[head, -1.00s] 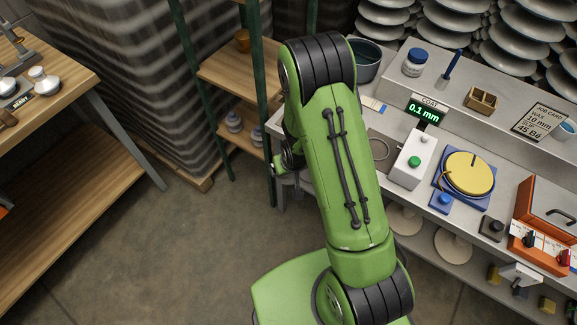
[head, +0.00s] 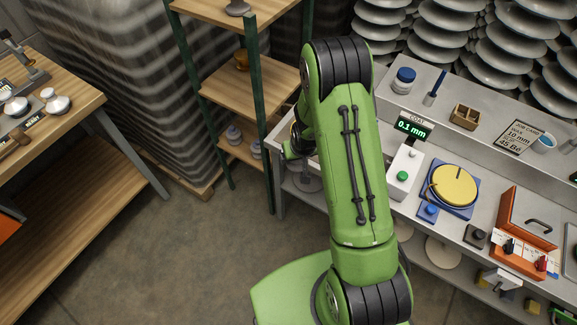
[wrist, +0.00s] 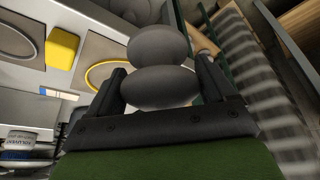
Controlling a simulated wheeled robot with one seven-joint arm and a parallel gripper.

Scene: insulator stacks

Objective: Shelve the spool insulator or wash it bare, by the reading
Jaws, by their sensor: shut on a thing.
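A grey spool insulator (wrist: 160,88), seen as two rounded discs one behind the other, sits between the fingers of my gripper (wrist: 162,68) in the wrist view. My gripper is shut on it. In the head view my arm hides most of the gripper and the insulator, near the bench's left end. The coat gauge (head: 402,160) has a green display (head: 413,127) reading 0.1 mm. The job card (head: 520,137) shows a max in mm, seemingly 10 with any decimal point unclear, and slip 45 Bé. The shelf rack (head: 250,88) stands left of my arm.
A yellow-topped turntable (head: 454,186), orange box (head: 527,225) and blue-lidded jar (head: 403,80) are on the bench. A wooden table (head: 70,130) is left; floor between is open.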

